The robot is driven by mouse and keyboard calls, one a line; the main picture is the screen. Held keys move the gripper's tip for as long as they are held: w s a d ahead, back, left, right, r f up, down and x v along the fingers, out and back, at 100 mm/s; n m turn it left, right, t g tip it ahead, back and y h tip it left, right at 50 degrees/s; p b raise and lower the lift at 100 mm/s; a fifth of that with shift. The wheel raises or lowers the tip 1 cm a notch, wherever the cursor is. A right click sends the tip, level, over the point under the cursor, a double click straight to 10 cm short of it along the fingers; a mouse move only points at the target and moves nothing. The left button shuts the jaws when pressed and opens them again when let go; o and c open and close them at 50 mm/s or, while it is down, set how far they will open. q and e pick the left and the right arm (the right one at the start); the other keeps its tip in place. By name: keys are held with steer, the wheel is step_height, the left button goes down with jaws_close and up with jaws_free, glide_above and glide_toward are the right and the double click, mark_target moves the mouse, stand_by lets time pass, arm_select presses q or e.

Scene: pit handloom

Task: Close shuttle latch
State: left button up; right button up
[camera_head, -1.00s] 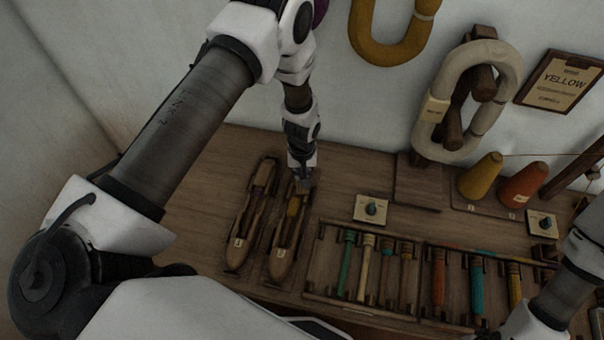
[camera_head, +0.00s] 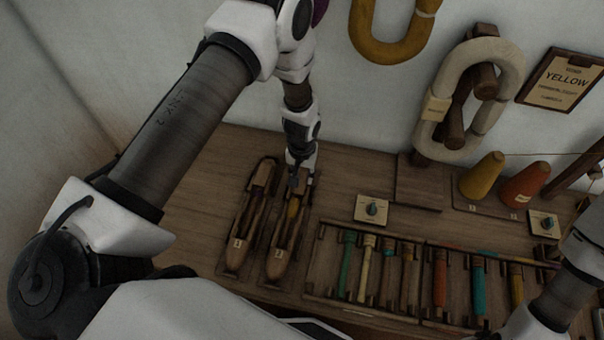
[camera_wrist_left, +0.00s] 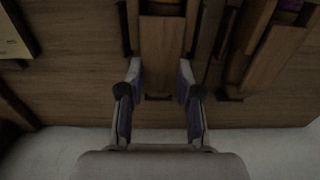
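Two wooden boat-shaped shuttles lie side by side on the wooden bench, the left shuttle (camera_head: 237,255) and the right shuttle (camera_head: 278,265). My left gripper (camera_head: 295,183) is at the far end of the right shuttle. In the left wrist view my left gripper (camera_wrist_left: 160,78) is open, with one finger on each side of a flat wooden piece (camera_wrist_left: 160,45); I cannot tell if they touch it. Whether that piece is the latch is unclear. My right arm shows at the lower right, its fingers out of view.
A rack (camera_head: 365,302) with several coloured bobbins stands right of the shuttles. A small card with a dark knob (camera_head: 371,210) lies behind it. Yellow (camera_head: 482,177) and orange (camera_head: 525,184) cones stand at the right. Bare bench lies left of the shuttles; the wall is close behind.

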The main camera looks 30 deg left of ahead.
mark_target(302, 177)
arm_select(q)
step_height(302, 177, up, 12)
stand_by(0.3)
stand_by(0.3)
